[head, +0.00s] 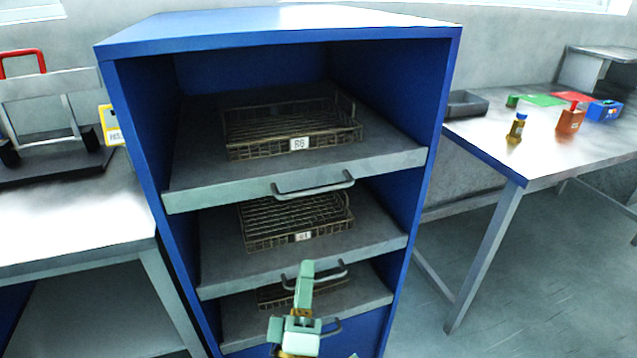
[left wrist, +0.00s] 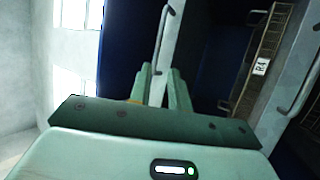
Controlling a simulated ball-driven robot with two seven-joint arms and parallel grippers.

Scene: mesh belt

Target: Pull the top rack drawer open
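The blue cabinet (head: 280,22) holds three stacked rack drawers. The top drawer (head: 240,188) has a grey front lip across the cabinet front and a metal bar handle (head: 313,187); a wire basket labelled R6 (head: 290,128) sits on it. My left gripper (head: 305,268) appears below the top handle in the head view, overlapping the middle drawer's handle. In the left wrist view its two fingers (left wrist: 162,88) stand apart, with the top drawer's bar handle (left wrist: 162,38) just beyond their tips. I see nothing gripped. My right gripper is not in view.
The middle drawer (head: 225,272) and bottom drawer (head: 245,325) sit below, each with a basket and handle. A left bench (head: 75,225) stands close beside the cabinet. A right table (head: 500,150) carries small coloured items. Floor (head: 530,260) shows free at the right.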

